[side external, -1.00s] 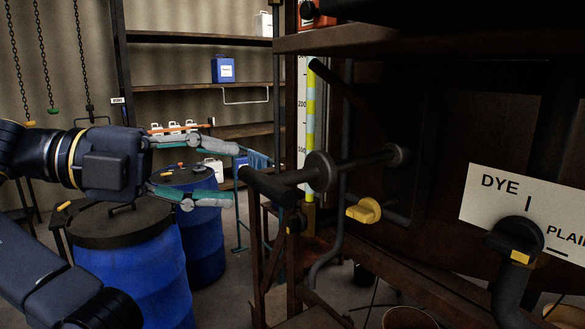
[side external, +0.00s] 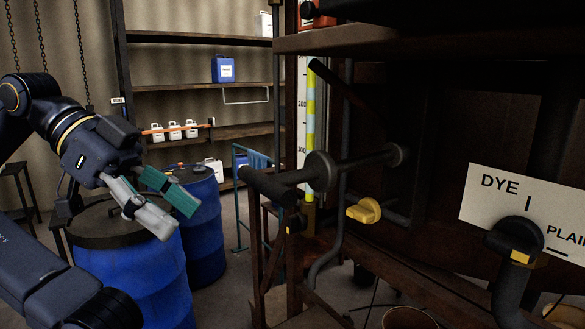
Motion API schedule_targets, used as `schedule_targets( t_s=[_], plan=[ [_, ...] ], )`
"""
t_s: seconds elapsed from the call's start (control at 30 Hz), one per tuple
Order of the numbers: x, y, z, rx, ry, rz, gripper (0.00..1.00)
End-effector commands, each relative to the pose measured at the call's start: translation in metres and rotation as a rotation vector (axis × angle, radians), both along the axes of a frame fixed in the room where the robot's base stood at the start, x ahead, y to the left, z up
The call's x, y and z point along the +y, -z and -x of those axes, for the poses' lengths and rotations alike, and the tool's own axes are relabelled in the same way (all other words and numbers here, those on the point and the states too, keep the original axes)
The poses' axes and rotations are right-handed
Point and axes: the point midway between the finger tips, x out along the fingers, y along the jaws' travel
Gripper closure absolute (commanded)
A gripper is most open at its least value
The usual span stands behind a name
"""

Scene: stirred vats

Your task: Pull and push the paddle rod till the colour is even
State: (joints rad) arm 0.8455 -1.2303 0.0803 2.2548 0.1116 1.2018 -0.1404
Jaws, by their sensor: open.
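The paddle rod (side external: 363,161) runs level out of the dark vat side through a round collar (side external: 321,171). It ends in a black crossbar handle (side external: 266,186) at its left end. A tall gauge (side external: 311,117) with blue and yellow bands stands behind the rod. My gripper (side external: 182,214) is left of the handle, over the front blue drum, clear of the handle. Its fingers are spread and empty, pointing down and to the right. The liquid inside the vat is not visible.
Below the rod is a yellow valve knob (side external: 364,211). A sign (side external: 520,205) reading DYE and PLAIN, with a black and yellow lever (side external: 517,241), is at right. Blue drums (side external: 133,268) stand at left. A dark post frames the rod's left side.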

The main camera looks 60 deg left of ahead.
Motion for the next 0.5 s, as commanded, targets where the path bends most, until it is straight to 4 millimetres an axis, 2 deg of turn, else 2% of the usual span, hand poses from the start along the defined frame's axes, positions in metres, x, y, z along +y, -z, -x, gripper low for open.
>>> schedule_targets(
  t_s=[0.03,0.1,0.2,0.33,0.4,0.5],
  plan=[
    [0.006,-0.003,0.001,0.292,-0.104,0.211,0.45],
    [0.015,-0.016,0.002,0.664,-0.231,0.475,0.45],
    [0.037,-0.043,-0.005,1.061,-0.355,0.782,0.45],
    [0.073,-0.068,-0.023,1.306,-0.423,1.056,0.45],
    [0.089,-0.071,-0.033,1.335,-0.445,1.143,0.45],
    [0.102,-0.067,-0.043,1.344,-0.493,1.2,0.45]
  ],
)
